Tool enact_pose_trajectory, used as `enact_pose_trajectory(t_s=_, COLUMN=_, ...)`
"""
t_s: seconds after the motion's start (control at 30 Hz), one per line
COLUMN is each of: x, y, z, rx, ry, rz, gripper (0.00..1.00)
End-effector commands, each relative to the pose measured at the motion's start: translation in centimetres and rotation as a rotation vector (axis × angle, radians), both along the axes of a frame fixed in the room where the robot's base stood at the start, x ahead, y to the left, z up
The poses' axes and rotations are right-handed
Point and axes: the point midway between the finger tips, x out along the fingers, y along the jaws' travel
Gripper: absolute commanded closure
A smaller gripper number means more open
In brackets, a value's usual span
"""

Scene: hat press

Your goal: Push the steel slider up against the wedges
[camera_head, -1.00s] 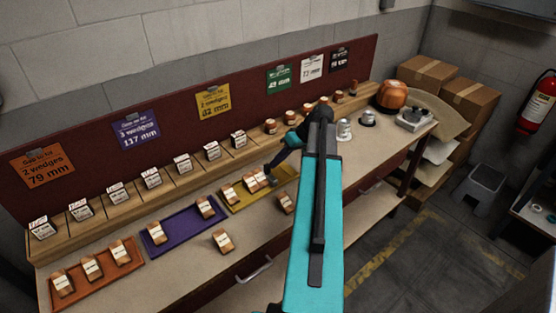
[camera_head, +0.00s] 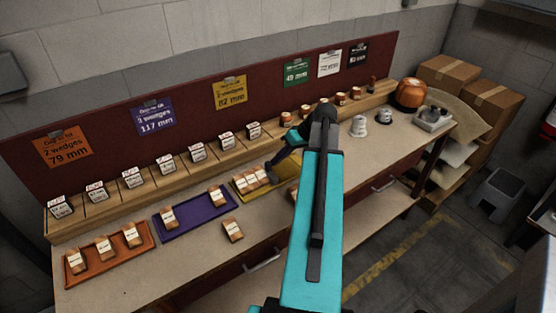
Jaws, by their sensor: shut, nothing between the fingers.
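The yellow tray (camera_head: 287,172) lies on the workbench, partly behind my arm. Several labelled wooden wedges (camera_head: 251,181) stand close together in a row at its left part. My gripper (camera_head: 269,173) is shut, with its tip low at the right end of this row. I cannot make out the steel slider clearly; it is tiny or hidden at my fingertips. Whether the fingers touch the slider or a wedge cannot be told.
A purple tray (camera_head: 190,218) and an orange tray (camera_head: 140,243) with wedges lie to the left. A loose wedge (camera_head: 232,230) stands near the front edge. A sloped rack (camera_head: 150,186) with labelled blocks runs behind. Metal weights (camera_head: 358,127) stand on the right.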

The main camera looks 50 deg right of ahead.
Motion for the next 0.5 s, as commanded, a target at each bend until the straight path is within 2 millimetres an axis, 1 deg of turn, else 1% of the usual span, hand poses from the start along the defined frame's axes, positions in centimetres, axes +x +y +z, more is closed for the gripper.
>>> enact_pose_trajectory(t_s=0.03, x=-0.1, y=0.1, z=-0.1, rx=0.005, ry=0.003, rz=0.005, gripper=1.00)
enact_pose_trajectory(t_s=0.17, x=-0.1, y=-0.5, z=-0.1, rx=0.005, ry=0.003, rz=0.004, gripper=1.00)
enact_pose_trajectory(t_s=0.37, x=-0.3, y=-2.3, z=-0.1, rx=0.001, ry=0.002, rz=0.004, gripper=1.00)
enact_pose_trajectory(t_s=0.5, x=-0.4, y=-3.9, z=-0.1, rx=-0.001, ry=0.001, rz=0.006, gripper=1.00)
